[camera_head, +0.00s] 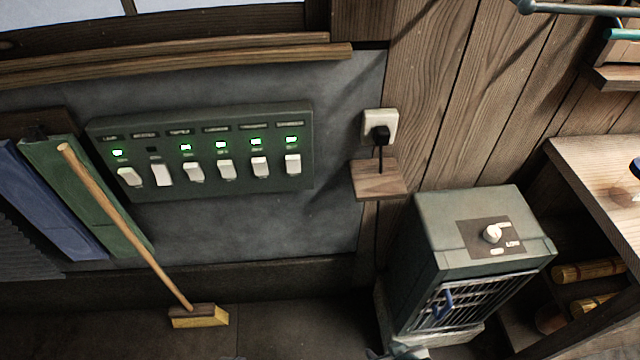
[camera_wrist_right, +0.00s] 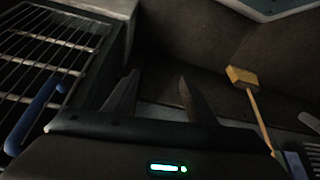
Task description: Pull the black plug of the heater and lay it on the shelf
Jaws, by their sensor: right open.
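The black plug (camera_head: 381,134) sits in the white wall socket (camera_head: 371,122). Its dark cord hangs down to the small wooden shelf (camera_head: 378,182) just below. The shelf top looks bare apart from the cord. The grey-green heater (camera_head: 425,230) stands on the floor to the lower right, with a dial on top and a front grille. My right gripper shows only as tips at the bottom edge of the head view (camera_head: 398,353). In the right wrist view it is open and empty (camera_wrist_right: 157,88), beside the heater's grille (camera_wrist_right: 50,50), far below the plug. My left gripper is not in view.
A green switch panel (camera_head: 205,155) is on the wall left of the socket. A broom (camera_head: 130,225) leans beside green and blue boards. A wooden bench (camera_head: 600,165) stands right of the heater. The wall around the plug is clear.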

